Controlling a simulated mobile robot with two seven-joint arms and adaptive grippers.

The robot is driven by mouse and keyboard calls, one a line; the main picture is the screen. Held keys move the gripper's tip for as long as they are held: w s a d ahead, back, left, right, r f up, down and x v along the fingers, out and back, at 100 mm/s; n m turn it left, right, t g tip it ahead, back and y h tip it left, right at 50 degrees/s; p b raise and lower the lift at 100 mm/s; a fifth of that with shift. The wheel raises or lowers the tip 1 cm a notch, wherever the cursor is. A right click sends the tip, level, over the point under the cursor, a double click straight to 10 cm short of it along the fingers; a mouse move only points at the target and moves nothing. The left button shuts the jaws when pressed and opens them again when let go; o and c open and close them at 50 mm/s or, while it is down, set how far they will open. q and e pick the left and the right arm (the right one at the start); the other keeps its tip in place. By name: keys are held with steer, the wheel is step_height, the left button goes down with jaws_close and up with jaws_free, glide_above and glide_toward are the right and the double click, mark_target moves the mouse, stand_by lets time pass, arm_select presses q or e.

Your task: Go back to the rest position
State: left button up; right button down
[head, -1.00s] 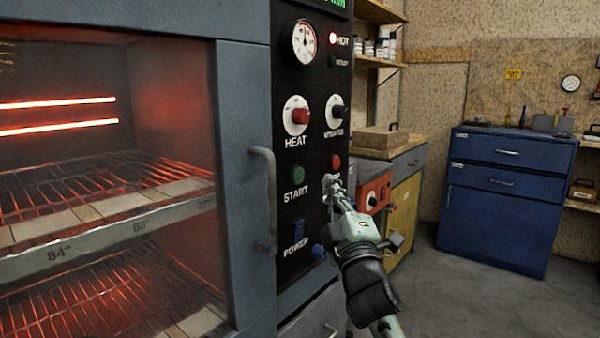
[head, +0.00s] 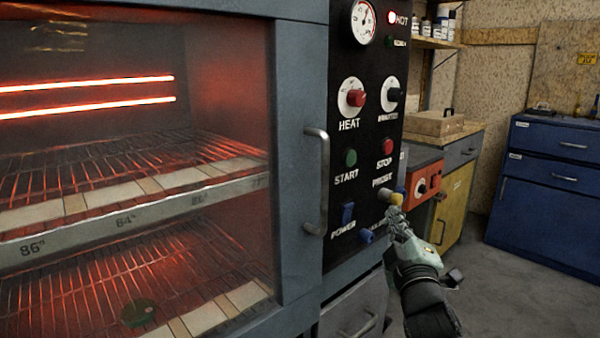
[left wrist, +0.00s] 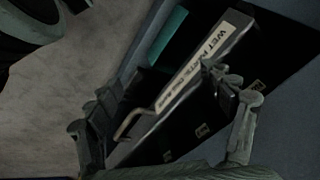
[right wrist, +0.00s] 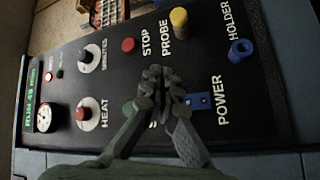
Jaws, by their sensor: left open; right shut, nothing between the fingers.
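My right gripper (head: 396,214) is shut and empty, in front of the oven's black control panel (head: 365,210). My left gripper (left wrist: 165,105) shows only in the left wrist view. Its fingers are spread, with a dark box labelled "WET MATE..." (left wrist: 190,75) beyond them.
The oven's handle (head: 318,180) and glass front, with glowing bars and racks (head: 120,220), are at the left. An orange unit (head: 424,182), a yellow cabinet (head: 453,205) and a blue cabinet (head: 550,190) stand at the right. Grey floor (head: 500,290) is clear there.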

steer(key=s+d+f+m+g, duration=0.25)
steer(key=s+f+g, duration=0.2)
steer(key=f, duration=0.75)
steer(key=s+d+f+m+g, duration=0.1)
steer(key=s+f+m+g, duration=0.4)
steer(key=f, duration=0.8)
arm_select(q)
steer(key=s+d+p+x, duration=0.1)
steer(key=x, duration=0.9)
steer(key=shift+s+d+f+h, duration=0.2)
steer(key=shift+d+f+h, duration=0.15)
steer(key=shift+d, duration=0.15)
arm_select(e)
steer(key=s+f+m+g, duration=0.1)
steer(key=s+f+g, duration=0.2)
steer(key=s+f, duration=0.5)
steer(key=s+f+m+g, duration=0.1)
steer(key=s+f+g, duration=0.3)
steer(key=s+f, duration=0.5)
steer(key=s, duration=0.7)
steer(key=shift+d, duration=0.2)
